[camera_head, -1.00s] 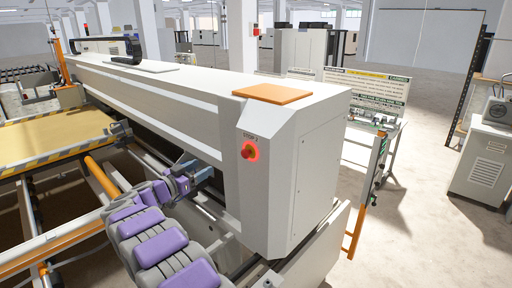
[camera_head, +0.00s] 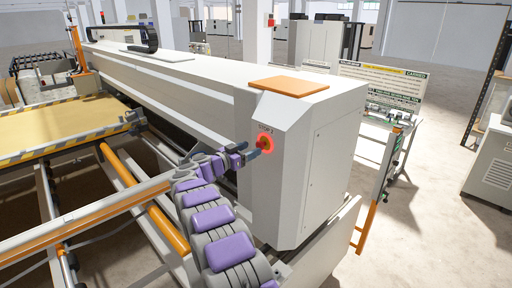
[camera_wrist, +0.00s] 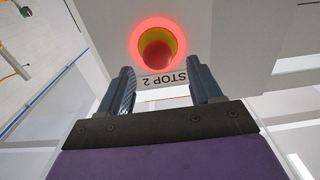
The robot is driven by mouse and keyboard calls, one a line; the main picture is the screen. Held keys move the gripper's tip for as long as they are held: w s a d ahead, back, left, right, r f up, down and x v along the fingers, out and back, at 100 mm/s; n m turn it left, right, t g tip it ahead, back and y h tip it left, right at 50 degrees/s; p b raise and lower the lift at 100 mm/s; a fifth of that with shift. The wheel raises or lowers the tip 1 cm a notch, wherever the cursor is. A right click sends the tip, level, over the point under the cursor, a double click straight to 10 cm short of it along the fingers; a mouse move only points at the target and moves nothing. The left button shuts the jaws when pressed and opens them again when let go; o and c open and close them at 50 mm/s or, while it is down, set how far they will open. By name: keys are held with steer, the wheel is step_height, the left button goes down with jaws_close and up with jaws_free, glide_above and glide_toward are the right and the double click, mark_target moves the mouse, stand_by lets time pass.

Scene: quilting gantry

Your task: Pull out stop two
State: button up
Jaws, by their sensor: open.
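Stop two is a red button with a yellow part and a glowing red ring on the grey end housing of the gantry. In the head view the stop two button (camera_head: 264,142) faces left toward my arm, with its label just above it. In the wrist view the button (camera_wrist: 158,47) lies beyond my fingertips, and the label "STOP 2" (camera_wrist: 165,79) reads upside down between the fingers. My gripper (camera_wrist: 160,84) is open and empty, its two fingers apart. In the head view my gripper (camera_head: 251,155) is close to the button, on its left.
The long white gantry beam (camera_head: 190,75) runs back to the left. An orange pad (camera_head: 289,87) lies on the housing top. Orange and white rails (camera_head: 125,178) lie left of my arm. A sign board (camera_head: 381,84) stands behind right.

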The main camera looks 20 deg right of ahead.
mark_target(258, 146)
steer(key=x, duration=0.3)
steer(key=shift+w+d, duration=0.1)
steer(key=shift+d, duration=0.85)
steer(key=shift+a, duration=0.1)
steer(key=shift+c, duration=0.2)
